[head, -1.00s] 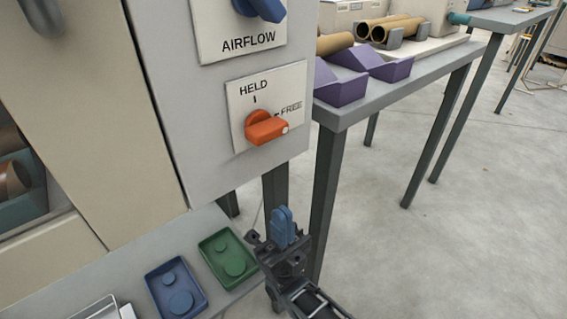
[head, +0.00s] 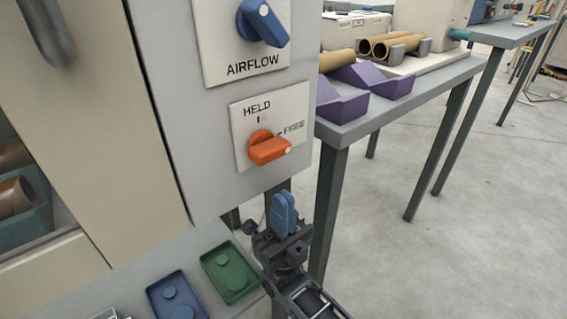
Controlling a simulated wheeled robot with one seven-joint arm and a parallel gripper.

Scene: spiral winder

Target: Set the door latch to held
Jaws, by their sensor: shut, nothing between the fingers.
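The door latch is an orange knob (head: 268,148) on a white plate (head: 243,158) marked HELD at the top and FREE at the right. Its pointer, with a white dot at the tip, points to the right and slightly down, on the FREE side rather than up at the HELD mark. My gripper (head: 284,208) has blue fingertips, pressed together and pointing up. It is below and slightly right of the latch, apart from it and empty.
A blue AIRFLOW knob (head: 263,22) sits on the panel above the latch. A green tray (head: 249,287) and a blue tray (head: 156,300) lie on the ledge at lower left. A table (head: 350,133) with purple holders (head: 338,108) and brown tubes stands to the right. Floor beyond is open.

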